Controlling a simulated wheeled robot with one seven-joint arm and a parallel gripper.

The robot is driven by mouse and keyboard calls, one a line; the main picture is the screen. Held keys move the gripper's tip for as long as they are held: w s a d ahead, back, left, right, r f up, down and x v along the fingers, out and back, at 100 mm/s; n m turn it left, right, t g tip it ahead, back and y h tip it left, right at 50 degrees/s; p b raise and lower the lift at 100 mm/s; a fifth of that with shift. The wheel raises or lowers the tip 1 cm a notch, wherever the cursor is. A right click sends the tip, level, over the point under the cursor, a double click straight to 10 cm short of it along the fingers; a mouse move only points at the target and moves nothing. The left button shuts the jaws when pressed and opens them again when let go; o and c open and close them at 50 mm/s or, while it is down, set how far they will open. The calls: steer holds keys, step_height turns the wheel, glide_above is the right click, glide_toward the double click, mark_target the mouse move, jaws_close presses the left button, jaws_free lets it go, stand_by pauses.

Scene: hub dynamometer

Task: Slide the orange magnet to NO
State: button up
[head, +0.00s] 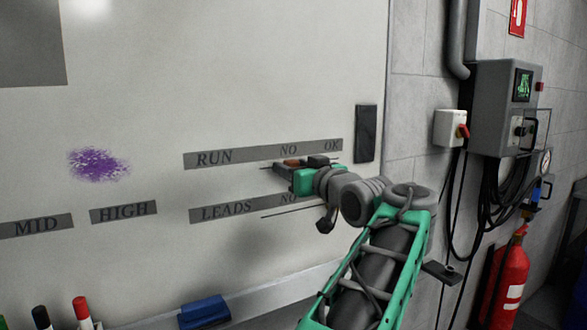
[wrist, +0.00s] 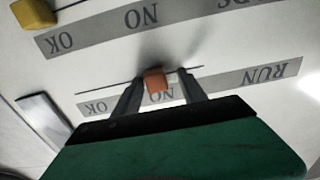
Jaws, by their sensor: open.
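The orange magnet (head: 292,163) sits on the whiteboard at the thin line under the RUN label strip (head: 213,158), just below the word NO. In the wrist view, which is upside down, the orange magnet (wrist: 155,80) is between my two fingers, beside the word NO (wrist: 162,95). My gripper (wrist: 159,77) is open, with one finger on each side of the magnet and visible gaps. In the head view my gripper (head: 290,168) reaches the board from the right and partly hides the magnet and line.
A yellow magnet (wrist: 33,14) sits near the OK end of the LEADS strip (head: 225,211); my arm hides it in the head view. A blue eraser (head: 204,312) and several markers are on the ledge below. A dark plate (head: 366,133) is at the board's right edge.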

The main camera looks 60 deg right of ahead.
steer(key=shift+s, duration=0.1)
steer(key=b+v, duration=0.1)
steer(key=v, duration=0.6)
steer(key=shift+s+a, duration=0.25)
steer(key=shift+a, duration=0.05)
